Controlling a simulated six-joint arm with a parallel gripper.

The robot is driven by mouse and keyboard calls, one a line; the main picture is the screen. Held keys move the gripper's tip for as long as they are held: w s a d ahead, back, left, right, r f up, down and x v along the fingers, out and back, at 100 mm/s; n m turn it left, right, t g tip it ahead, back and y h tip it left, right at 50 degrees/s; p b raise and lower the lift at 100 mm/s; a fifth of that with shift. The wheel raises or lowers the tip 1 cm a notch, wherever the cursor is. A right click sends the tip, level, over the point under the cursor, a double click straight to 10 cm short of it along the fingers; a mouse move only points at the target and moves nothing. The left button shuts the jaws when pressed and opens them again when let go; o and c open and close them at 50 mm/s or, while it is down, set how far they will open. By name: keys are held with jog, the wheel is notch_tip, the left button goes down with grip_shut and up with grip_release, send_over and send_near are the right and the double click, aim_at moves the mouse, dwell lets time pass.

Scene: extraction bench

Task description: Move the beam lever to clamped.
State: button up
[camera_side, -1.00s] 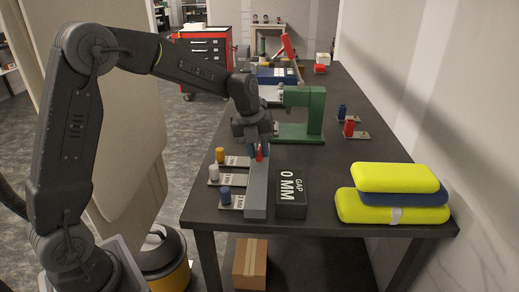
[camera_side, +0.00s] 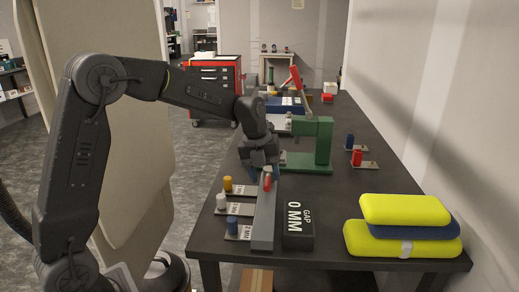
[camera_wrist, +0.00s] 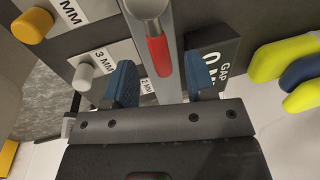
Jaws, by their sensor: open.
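In the wrist view the red grip (camera_wrist: 158,55) sits on a bare metal shaft that runs toward the top edge. My gripper (camera_wrist: 161,80) is open, with one blue finger on each side of the lever. The end of the grip lies between the fingers, with gaps visible on both sides; whether they are at the same height is hard to tell. In the side view my gripper (camera_side: 262,172) is just above and around the grip, which it partly hides.
A black GAP block (camera_side: 298,225) reading 0 MM stands right of the beam. A green press (camera_side: 318,145) stands behind; yellow and blue pads (camera_side: 402,225) are stacked right.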

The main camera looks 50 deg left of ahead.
notch_tip(320, 180, up, 12)
jog(key=s+a, duration=0.1)
jog(key=shift+s+a+f, duration=0.15)
jog(key=shift+s+a, duration=0.2)
jog(key=s+d+f+n+t, duration=0.1)
jog(key=s+d+n, duration=0.1)
jog(key=s+n, duration=0.6)
jog(key=s+d+f+n+t+y, duration=0.1)
jog(key=s+d+f+n, duration=0.1)
jog(key=s+n, duration=0.6)
jog(key=s+d+f+n+t, duration=0.2)
jog(key=s+n, duration=0.5)
jog(key=n, duration=0.4)
jog(key=shift+s+d+y, duration=0.3)
jog(key=shift+s+d, duration=0.1)
jog(key=shift+d, duration=0.35)
